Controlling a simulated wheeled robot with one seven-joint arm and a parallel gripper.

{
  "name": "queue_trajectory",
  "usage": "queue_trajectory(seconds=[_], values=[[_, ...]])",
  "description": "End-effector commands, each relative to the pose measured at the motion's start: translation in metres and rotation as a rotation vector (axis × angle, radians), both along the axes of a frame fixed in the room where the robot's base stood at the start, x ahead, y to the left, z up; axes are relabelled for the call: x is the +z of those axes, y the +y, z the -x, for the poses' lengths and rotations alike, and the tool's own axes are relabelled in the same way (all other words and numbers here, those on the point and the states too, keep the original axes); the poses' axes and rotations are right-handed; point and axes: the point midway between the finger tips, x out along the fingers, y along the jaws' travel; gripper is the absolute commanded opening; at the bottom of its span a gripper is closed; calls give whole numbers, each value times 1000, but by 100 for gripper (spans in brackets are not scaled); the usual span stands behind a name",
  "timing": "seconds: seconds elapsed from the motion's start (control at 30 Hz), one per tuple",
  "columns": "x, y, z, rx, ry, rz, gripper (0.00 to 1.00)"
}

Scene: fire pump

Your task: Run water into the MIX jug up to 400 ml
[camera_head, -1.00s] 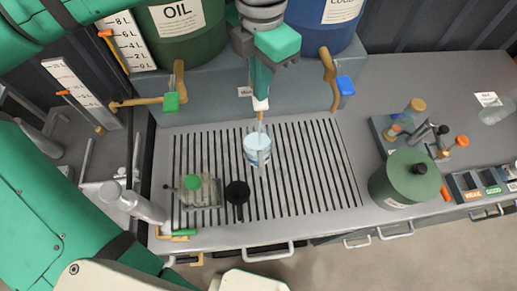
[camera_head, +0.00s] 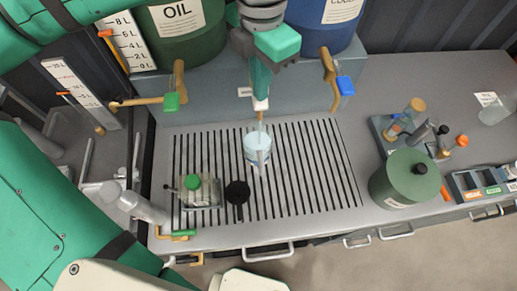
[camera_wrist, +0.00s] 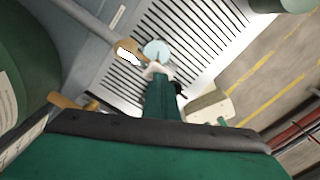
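The MIX jug (camera_head: 257,148), a small clear jug with pale blue water in it, stands upright on the slatted drain grate. Its markings are too small to read, so I cannot tell the level. It also shows in the wrist view (camera_wrist: 157,49). My gripper (camera_head: 260,103) points down just behind the jug, its fingers together as one narrow column, apart from the jug. A brass spout (camera_head: 260,117) shows at its tip, above the jug; most of that tap is hidden. In the wrist view a brass tap (camera_wrist: 125,47) with a white part lies beside my gripper (camera_wrist: 155,69).
An oil drum (camera_head: 185,35) and a blue drum (camera_head: 320,28) stand behind, with a green-handled tap (camera_head: 171,102) and a blue-handled tap (camera_head: 345,86). A glass container with a green cap (camera_head: 200,190) and a black knob (camera_head: 238,192) are on the grate. A green canister (camera_head: 404,180) is right.

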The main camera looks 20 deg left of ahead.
Motion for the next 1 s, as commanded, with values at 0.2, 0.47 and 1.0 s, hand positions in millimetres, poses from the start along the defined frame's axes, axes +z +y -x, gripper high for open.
queue_trajectory(seconds=[0.2,0.47,1.0], values=[[0,0,0,0,0,0,0],[0,0,0,0,0,0,0],[50,0,0,0,1,1,0]])
